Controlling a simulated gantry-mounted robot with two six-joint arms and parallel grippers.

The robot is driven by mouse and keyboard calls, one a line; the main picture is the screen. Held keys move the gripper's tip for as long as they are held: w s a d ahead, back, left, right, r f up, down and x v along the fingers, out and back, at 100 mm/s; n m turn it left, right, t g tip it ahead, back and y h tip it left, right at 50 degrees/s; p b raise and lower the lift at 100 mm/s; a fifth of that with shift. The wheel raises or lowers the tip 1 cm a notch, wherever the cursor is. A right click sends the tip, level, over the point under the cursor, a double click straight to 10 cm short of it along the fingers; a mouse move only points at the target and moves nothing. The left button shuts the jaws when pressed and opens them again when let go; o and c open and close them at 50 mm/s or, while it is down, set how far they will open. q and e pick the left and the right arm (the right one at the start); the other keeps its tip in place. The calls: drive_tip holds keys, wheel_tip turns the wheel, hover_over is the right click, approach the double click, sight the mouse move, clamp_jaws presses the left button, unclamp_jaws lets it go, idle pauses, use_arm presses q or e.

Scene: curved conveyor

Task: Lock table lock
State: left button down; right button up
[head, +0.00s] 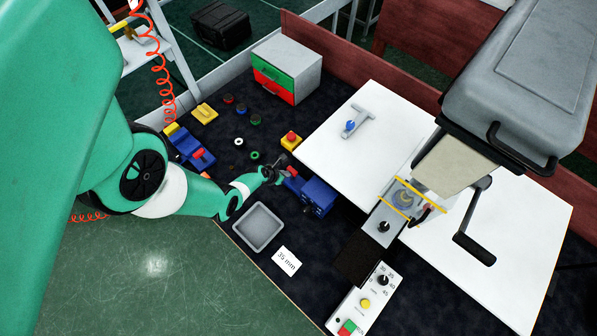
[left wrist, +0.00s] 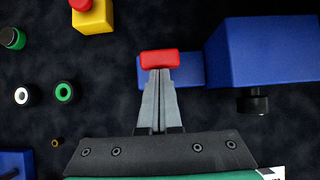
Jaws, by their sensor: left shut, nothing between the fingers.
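A blue lock block (head: 318,197) with a red lever (head: 293,170) stands at the edge of the white table. In the left wrist view the blue block (left wrist: 262,52) is at the upper right, with a black knob under it. The red lever (left wrist: 160,59) lies at the tips of my left gripper (left wrist: 160,78). The fingers are shut with nothing between them; I cannot tell whether they touch the lever. In the head view my left gripper (head: 280,166) is just left of the block. My right gripper is not in view.
A second blue device (head: 192,148) with a red part stands to the left. A yellow box with a red button (head: 290,142) is just behind the lever. Small rings lie on the dark mat. A grey tray (head: 259,227) is in front, and a large grey machine (head: 530,80) overhangs the right.

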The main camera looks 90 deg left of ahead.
use_arm(q)
drive_tip(key=shift+w+a+r, duration=0.15)
drive_tip(key=shift+w+a, duration=0.05)
drive_tip(key=shift+a, duration=0.15)
idle(0.4)
drive_tip(key=p+v, duration=0.7)
drive_tip(key=v, duration=0.4)
drive_tip(key=shift+s+d+r, duration=0.2)
drive_tip(key=shift+d, duration=0.15)
